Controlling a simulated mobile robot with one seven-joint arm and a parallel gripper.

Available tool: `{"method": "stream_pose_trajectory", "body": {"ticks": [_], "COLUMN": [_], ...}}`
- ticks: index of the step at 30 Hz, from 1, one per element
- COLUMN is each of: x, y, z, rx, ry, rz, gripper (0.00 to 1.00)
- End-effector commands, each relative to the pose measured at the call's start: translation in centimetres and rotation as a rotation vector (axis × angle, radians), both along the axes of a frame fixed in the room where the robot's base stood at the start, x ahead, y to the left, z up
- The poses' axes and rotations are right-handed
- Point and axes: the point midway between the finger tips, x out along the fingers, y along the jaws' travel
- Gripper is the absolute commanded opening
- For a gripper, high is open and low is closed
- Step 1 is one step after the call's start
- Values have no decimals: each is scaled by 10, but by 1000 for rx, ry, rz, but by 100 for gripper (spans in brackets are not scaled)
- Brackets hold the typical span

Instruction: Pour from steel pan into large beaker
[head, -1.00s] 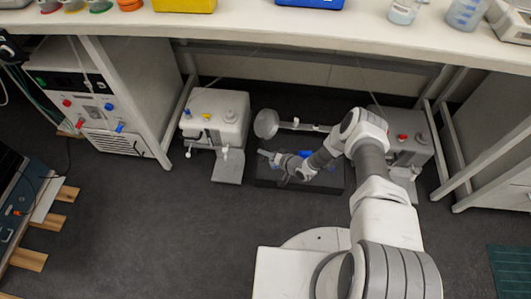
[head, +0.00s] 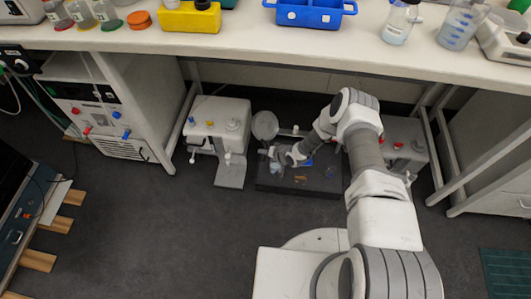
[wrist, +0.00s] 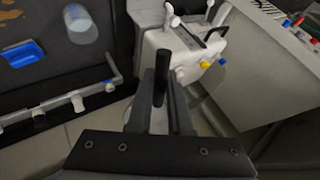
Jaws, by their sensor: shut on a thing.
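My gripper (head: 276,153) reaches under the bench, over the left edge of a dark mat. In the wrist view its fingers (wrist: 163,88) are shut on a dark, rod-like handle (wrist: 163,74), seemingly the steel pan's. The pan's bowl is not clear there. In the head view a round grey pan-like shape (head: 265,125) shows just behind my gripper; I cannot tell whether it joins the handle. A clear beaker (wrist: 80,22) is at the upper left in the wrist view, apart from the fingers. It shows faintly in the head view (head: 275,168).
A pipe with white valves (wrist: 78,103) runs behind the mat (head: 318,186). A white pump unit (head: 217,118) stands close on the left, another (head: 404,140) on the right. A blue item (wrist: 22,53) lies on the mat. The bench (head: 370,50) is overhead; open floor lies in front.

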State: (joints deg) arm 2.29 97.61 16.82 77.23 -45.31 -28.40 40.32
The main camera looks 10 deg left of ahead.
Motion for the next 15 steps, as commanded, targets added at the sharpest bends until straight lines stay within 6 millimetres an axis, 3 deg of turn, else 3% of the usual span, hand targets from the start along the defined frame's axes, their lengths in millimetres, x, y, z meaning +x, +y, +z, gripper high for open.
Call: {"method": "stream_pose_trajectory", "body": {"ticks": [15], "x": [4], "y": [7], "z": [15], "rx": [-192], "ry": [118], "rz": [3], "gripper": [0]}}
